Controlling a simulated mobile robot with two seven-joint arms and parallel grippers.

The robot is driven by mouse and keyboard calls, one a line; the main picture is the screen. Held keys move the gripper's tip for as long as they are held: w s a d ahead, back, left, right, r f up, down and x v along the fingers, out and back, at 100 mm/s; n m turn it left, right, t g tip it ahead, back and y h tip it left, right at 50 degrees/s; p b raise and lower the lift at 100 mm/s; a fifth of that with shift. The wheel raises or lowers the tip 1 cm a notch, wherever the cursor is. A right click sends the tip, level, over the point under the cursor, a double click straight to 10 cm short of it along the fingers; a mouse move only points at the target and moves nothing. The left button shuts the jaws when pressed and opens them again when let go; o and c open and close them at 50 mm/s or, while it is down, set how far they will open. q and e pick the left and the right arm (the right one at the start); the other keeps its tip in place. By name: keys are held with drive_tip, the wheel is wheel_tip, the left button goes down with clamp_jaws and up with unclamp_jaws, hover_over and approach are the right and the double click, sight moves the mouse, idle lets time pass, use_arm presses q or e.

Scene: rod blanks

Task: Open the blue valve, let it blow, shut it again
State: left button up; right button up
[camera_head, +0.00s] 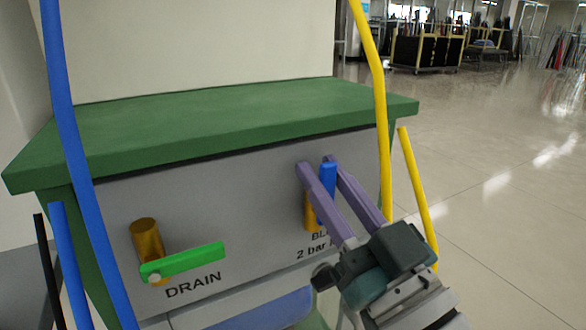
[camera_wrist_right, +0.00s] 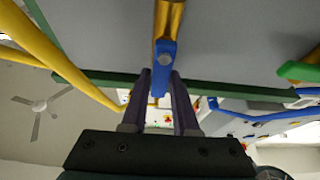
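The blue valve handle (camera_head: 328,178) sits on the grey front panel above the partly hidden BLOW label. It stands upright, roughly in line with its brass body (camera_head: 309,212). My right gripper (camera_head: 318,163) reaches up to it with its two purple fingers apart, one on each side of the handle. In the right wrist view the blue handle (camera_wrist_right: 163,70) runs down between the fingertips (camera_wrist_right: 160,74), with a small gap on at least one side. I see no firm grip. My left gripper is not in view.
A green DRAIN handle (camera_head: 184,262) lies crosswise on its brass body (camera_head: 147,238) to the left. A green ledge (camera_head: 230,115) overhangs the panel. A blue pipe (camera_head: 78,160) and a yellow pipe (camera_head: 381,110) rise in front and at the right. Open floor lies right.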

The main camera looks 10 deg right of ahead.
drive_tip(key=o, duration=0.3)
drive_tip(key=shift+o, duration=0.2)
drive_tip(key=p+v, duration=0.1)
drive_tip(key=v, duration=0.9)
